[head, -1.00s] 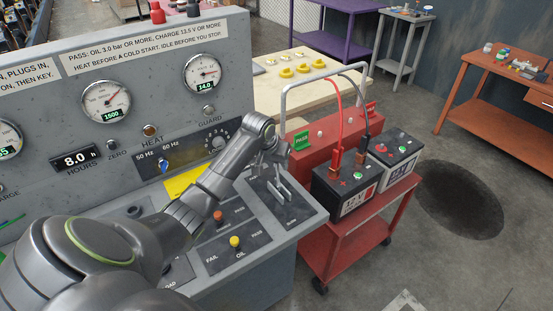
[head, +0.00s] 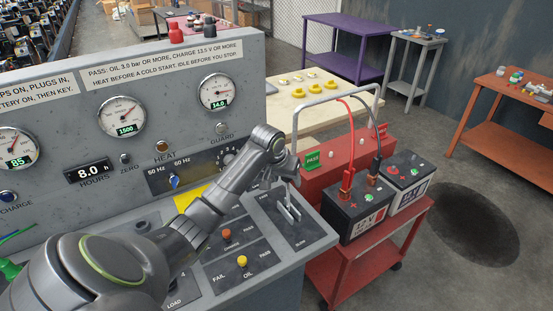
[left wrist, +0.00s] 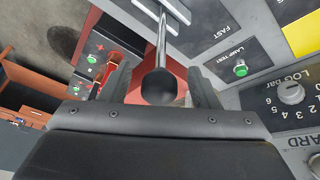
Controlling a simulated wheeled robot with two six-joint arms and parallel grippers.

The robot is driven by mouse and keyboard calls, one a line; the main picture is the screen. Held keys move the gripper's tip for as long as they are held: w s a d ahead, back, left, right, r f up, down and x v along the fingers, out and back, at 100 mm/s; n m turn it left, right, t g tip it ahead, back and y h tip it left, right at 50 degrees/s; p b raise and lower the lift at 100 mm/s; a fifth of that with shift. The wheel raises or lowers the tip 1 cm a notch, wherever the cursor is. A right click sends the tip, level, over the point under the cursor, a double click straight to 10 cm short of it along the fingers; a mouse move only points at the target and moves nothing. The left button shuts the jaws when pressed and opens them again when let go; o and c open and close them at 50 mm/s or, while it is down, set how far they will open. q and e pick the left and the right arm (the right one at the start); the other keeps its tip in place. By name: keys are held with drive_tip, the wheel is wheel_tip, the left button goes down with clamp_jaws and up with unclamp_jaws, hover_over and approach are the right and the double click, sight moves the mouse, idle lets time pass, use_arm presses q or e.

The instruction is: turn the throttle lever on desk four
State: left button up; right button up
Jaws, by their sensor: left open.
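The throttle lever (head: 288,200) stands up from a slotted plate marked SLOW at the right end of the grey desk panel (head: 318,232). Its metal rod and round black knob (left wrist: 159,87) show large in the left wrist view. My left gripper (head: 286,168) is at the top of the lever, partly hidden by its own wrist in the head view. In the left wrist view my left gripper (left wrist: 160,88) is open, with one dark finger on each side of the knob. Gaps show on both sides, so the fingers look apart from it. My right gripper is not in view.
A red cart (head: 372,247) with two batteries (head: 357,207) stands close to the desk's right side. Buttons (head: 242,261), a lamp test button (left wrist: 240,68) and dials are near the lever. Open floor with a dark stain (head: 470,225) lies farther right.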

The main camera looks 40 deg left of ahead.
use_arm(q)
drive_tip(key=b+v, duration=0.2)
drive_tip(key=v, duration=1.2)
drive_tip(key=shift+s+r, duration=0.2)
drive_tip(key=shift+r, duration=0.1)
